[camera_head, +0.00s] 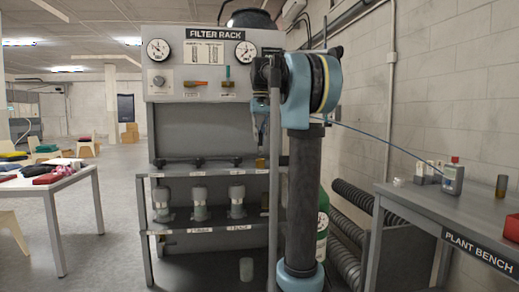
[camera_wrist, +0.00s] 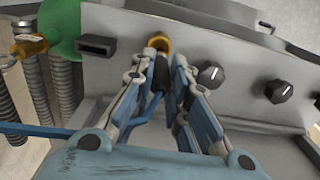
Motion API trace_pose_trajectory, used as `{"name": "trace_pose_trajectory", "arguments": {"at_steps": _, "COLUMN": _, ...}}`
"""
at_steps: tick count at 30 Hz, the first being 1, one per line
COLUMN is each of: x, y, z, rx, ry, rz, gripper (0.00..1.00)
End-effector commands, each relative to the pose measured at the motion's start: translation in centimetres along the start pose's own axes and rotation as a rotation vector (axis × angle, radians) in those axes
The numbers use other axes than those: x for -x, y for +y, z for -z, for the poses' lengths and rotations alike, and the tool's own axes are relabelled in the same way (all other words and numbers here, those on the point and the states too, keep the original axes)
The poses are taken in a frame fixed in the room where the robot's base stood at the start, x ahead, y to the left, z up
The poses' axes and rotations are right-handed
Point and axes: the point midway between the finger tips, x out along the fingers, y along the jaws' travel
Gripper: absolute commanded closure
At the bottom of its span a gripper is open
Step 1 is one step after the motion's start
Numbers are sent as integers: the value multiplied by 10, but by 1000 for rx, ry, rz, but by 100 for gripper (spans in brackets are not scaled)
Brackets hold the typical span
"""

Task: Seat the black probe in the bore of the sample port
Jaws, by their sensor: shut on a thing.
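In the wrist view my gripper (camera_wrist: 163,68) is shut on the black probe (camera_wrist: 162,73), which shows as a dark body between the fingers. A blue cable (camera_wrist: 150,105) runs back from it. The brass sample port (camera_wrist: 159,42) stands right beyond the probe's far end, in line with it. I cannot tell whether the tip is in the bore, touching it or just short of it. In the head view my gripper (camera_head: 259,128) hangs in front of the rack's right side, partly hidden by a grey upright; the probe does not show clearly there.
The filter rack (camera_head: 215,33) carries gauges, valves and several clear filter bowls (camera_head: 237,197). The blue cable (camera_head: 385,142) stretches toward the plant bench (camera_head: 470,222), which bears a handheld meter (camera_head: 453,178) and small containers.

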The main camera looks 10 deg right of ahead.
Motion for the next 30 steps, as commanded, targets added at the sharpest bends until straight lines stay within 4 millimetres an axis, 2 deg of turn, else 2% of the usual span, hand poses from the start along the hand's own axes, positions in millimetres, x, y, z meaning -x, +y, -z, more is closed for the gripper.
{"name": "trace_pose_trajectory", "arguments": {"at_steps": 8, "x": -18, "y": 1, "z": 0, "rx": -1, "ry": 0, "rz": 0, "gripper": 100}}
{"name": "trace_pose_trajectory", "arguments": {"at_steps": 15, "x": -46, "y": 1, "z": 0, "rx": -1, "ry": 0, "rz": 0, "gripper": 100}}
{"name": "trace_pose_trajectory", "arguments": {"at_steps": 25, "x": -48, "y": 2, "z": 0, "rx": -2, "ry": 0, "rz": 0, "gripper": 100}}
{"name": "trace_pose_trajectory", "arguments": {"at_steps": 26, "x": -49, "y": 2, "z": 0, "rx": -2, "ry": 0, "rz": 0, "gripper": 82}}
{"name": "trace_pose_trajectory", "arguments": {"at_steps": 27, "x": -49, "y": 2, "z": 0, "rx": -2, "ry": 0, "rz": 0, "gripper": 73}}
{"name": "trace_pose_trajectory", "arguments": {"at_steps": 28, "x": -49, "y": 2, "z": 0, "rx": -2, "ry": 0, "rz": 0, "gripper": 66}}
{"name": "trace_pose_trajectory", "arguments": {"at_steps": 30, "x": -49, "y": 2, "z": 0, "rx": -2, "ry": 0, "rz": 0, "gripper": 65}}
